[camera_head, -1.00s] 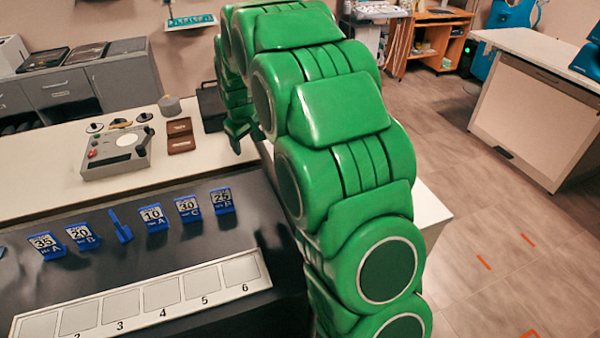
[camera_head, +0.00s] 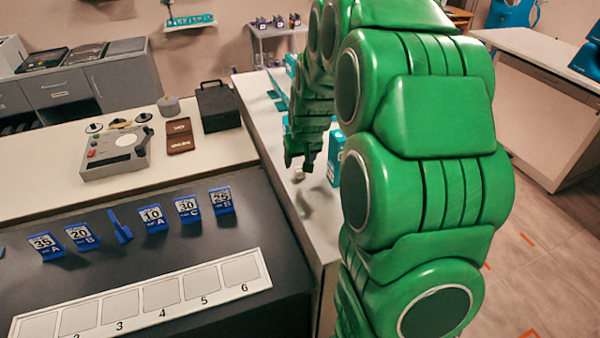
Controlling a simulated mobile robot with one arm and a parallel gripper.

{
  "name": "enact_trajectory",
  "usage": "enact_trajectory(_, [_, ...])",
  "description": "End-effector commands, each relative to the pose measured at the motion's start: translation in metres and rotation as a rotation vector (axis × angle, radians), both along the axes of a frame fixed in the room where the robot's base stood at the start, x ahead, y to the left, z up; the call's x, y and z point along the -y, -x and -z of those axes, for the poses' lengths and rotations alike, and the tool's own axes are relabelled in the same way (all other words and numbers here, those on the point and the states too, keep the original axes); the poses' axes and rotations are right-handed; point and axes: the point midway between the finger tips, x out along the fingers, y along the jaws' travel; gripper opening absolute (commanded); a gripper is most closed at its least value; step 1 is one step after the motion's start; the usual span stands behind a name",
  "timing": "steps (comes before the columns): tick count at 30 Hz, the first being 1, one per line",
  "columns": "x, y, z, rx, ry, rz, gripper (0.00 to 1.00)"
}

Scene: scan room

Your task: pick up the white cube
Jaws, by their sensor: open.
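A small white cube (camera_head: 298,174) sits on the white side counter, just below the fingertips of my gripper. My gripper (camera_head: 298,165) hangs pointing down at the end of the green arm, with its fingers apart. The fingertips are close above or around the cube; I cannot tell from this view whether they touch it. The view is small here, and my arm hides part of the counter on the right.
A teal-and-white box (camera_head: 335,158) stands close right of my gripper. Blue numbered blocks (camera_head: 186,209) stand on the dark table, behind a numbered white strip (camera_head: 141,300).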

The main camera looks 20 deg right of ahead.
Motion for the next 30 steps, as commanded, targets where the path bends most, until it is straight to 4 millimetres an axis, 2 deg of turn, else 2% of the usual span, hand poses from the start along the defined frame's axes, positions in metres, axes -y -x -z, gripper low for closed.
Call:
enact_trajectory(7, [0.002, -0.003, 0.011, 0.000, 0.000, 0.000, 0.62])
enact_trajectory(18, [0.008, -0.013, 0.048, -0.002, 0.001, -0.002, 0.62])
enact_trajectory(27, [0.009, -0.016, 0.052, 0.001, 0.000, -0.001, 0.62])
enact_trajectory(28, [0.009, -0.016, 0.052, 0.001, 0.000, -0.001, 0.60])
enact_trajectory(30, [0.009, -0.016, 0.052, 0.001, 0.000, -0.001, 0.49])
